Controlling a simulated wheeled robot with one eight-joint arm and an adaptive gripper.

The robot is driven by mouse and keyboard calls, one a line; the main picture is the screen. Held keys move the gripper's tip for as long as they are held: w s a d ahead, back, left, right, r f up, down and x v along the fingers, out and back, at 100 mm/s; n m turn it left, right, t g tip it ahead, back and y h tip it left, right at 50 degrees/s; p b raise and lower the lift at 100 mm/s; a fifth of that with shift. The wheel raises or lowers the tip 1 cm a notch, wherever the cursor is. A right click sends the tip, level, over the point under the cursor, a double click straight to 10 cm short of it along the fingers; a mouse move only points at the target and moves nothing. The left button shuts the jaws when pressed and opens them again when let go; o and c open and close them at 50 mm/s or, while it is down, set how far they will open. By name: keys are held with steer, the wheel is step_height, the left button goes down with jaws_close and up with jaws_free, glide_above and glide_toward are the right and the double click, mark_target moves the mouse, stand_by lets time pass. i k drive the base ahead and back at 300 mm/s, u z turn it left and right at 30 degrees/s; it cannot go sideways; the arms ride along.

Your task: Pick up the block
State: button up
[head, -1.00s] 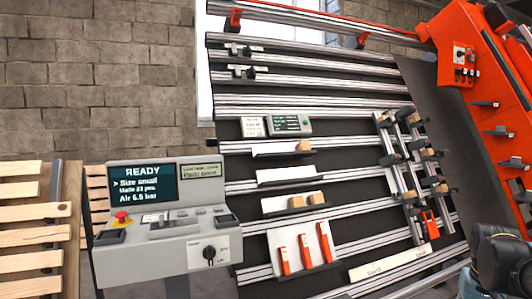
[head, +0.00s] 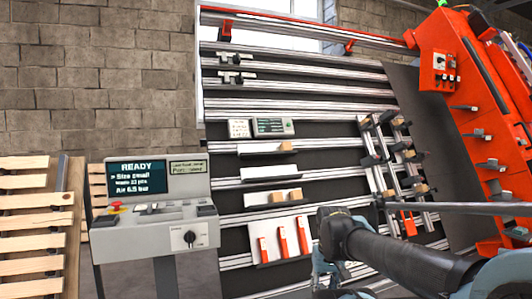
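Several small tan wooden blocks are in the head view. One block (head: 286,146) sits on the upper ledge (head: 258,149) of the slanted rack, at its right end. Two more blocks, a left one (head: 278,197) and a right one (head: 295,194), sit side by side on a lower ledge (head: 257,203). Other blocks, such as this one (head: 420,190), are in the clamp frame at the right. Which block the task means cannot be told. My dark and blue-grey arm crosses the lower right, in front of the rack. My gripper does not show.
A grey control console (head: 158,224) reading READY stands at the left front, beside wooden slats (head: 35,217). Red-orange handles (head: 283,243) hang low on the rack (head: 240,85). A red-orange gantry (head: 470,110) rises at the right. The middle ledge (head: 270,172) looks empty.

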mark_target(284, 145)
steer(key=u, duration=0.1)
steer(key=i, duration=1)
steer(key=z, duration=0.05)
